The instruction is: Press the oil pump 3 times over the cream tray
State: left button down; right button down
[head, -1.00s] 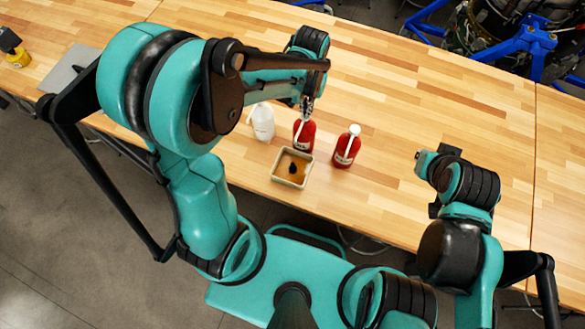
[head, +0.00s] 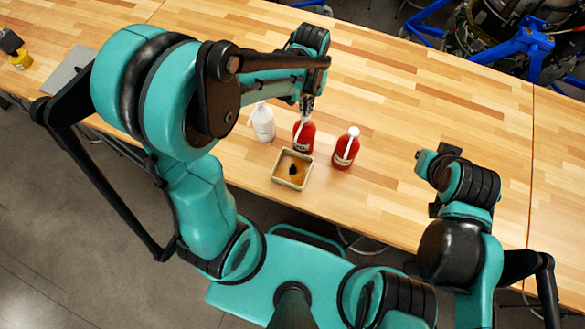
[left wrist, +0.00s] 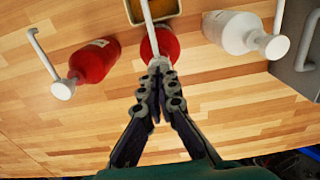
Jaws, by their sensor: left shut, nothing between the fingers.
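A red pump bottle (head: 304,138) stands upright behind the cream tray (head: 274,177), which holds brown liquid with a dark spot. Its white nozzle points over the tray, as the left wrist view shows. My left gripper (head: 306,112) is directly above this bottle. In the left wrist view the gripper (left wrist: 161,64) is shut and empty, its tips at the pump head, partly hiding the red bottle (left wrist: 160,44). Whether the tips touch the head I cannot tell. The tray (left wrist: 172,15) shows at the top edge. My right gripper (head: 432,160) is away to the right, its fingers unclear.
A second red pump bottle (head: 345,150) stands to the right and a white pump bottle (head: 263,124) to the left. A grey plate-like object (head: 70,70) and a yellow bottle (head: 20,59) are at far left. The wooden table (head: 430,100) is clear at back right.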

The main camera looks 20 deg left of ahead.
pick_arm(q)
jog(key=shift+r, duration=0.15)
notch_tip(320, 180, up, 6)
jog(key=p, duration=0.4)
dwell(0.5)
jog(key=s+a+f+t+b, duration=0.2)
jog(key=s+f+b, duration=0.3)
jog(key=f+b, duration=0.4)
jog(key=s+a+f+t+b, duration=0.2)
jog(key=s+f+t+b, duration=0.3)
jog(key=b, duration=1.3)
notch_tip(320, 180, down, 4)
jog(key=shift+s+a+f, duration=0.1)
jog(key=shift+s+a, duration=0.05)
jog(key=shift+a, duration=0.2)
